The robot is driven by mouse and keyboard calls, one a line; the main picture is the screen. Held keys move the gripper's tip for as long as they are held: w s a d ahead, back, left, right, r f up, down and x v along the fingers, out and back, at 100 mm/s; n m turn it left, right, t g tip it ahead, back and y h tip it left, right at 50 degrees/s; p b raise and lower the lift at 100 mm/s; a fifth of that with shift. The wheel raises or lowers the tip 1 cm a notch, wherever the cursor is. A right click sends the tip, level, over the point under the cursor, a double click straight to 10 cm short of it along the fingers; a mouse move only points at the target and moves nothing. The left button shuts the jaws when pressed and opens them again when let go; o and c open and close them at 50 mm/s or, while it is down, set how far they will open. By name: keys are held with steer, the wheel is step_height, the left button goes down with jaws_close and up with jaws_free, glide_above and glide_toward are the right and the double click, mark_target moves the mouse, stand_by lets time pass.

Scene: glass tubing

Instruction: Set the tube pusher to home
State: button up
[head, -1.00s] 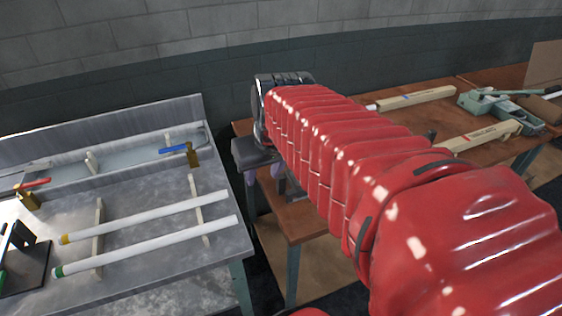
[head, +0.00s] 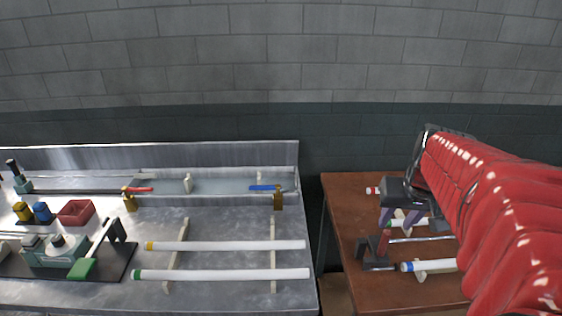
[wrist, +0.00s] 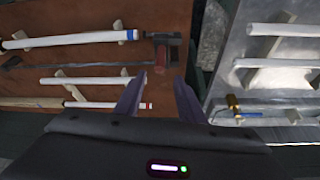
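What looks like the tube pusher, a thin grey rod (head: 425,238) with a red upright block (head: 384,243) and a dark bracket, sits on the wooden table's near left part. In the wrist view the red block (wrist: 160,57) is ahead of the fingertips, with the rod (wrist: 80,62) running left from it. My gripper (head: 398,224) has purple fingers above the table near the block. The wrist view shows the fingers (wrist: 160,77) apart, with nothing between them. Whether they touch the pusher I cannot tell. My red arm hides the table's right part.
White tubes with blue (head: 430,265) and red (head: 372,190) ends lie on the wooden table (head: 345,215). A gap separates bench and table.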

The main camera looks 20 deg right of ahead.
mark_target(382, 240)
steer(key=x, duration=1.3)
steer(key=shift+w+f, duration=0.15)
steer(key=shift+f, duration=0.25)
steer(key=shift+c, duration=0.4)
jaws_close()
